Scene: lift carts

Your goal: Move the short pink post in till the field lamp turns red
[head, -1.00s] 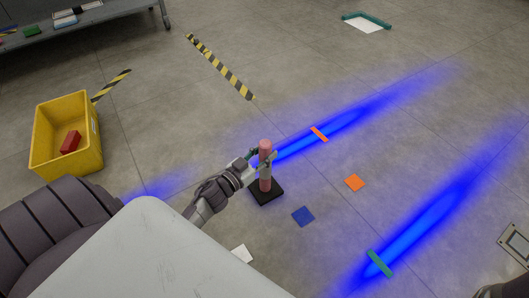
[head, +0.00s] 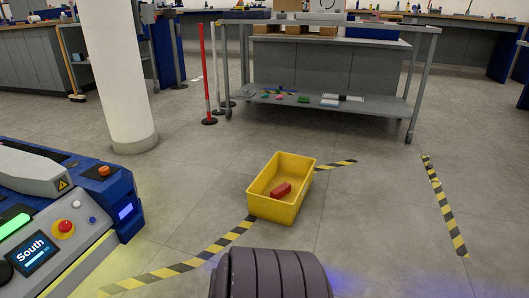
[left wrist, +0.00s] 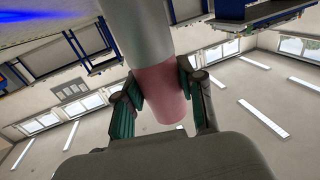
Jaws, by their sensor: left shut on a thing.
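In the left wrist view my left gripper (left wrist: 158,76) is shut on the short pink post (left wrist: 163,97), one dark-green-padded finger on each side of its pink part. A pale grey part of the post runs up out of the picture. The post's base is out of view. The head view shows neither the post nor a gripper, only a dark ribbed part of my arm at the bottom. Blue light (head: 372,284) glows on the floor at the lower right of the head view. My right gripper is in neither view. I cannot make out a field lamp for certain.
A yellow crate (head: 256,205) with a red block (head: 281,189) stands on the floor. A blue-and-grey cart (head: 125,211) marked South is at left. A white pillar (head: 115,80), red-and-white posts and a grey bench (head: 330,100) stand behind. Striped tape (head: 443,205) crosses open floor.

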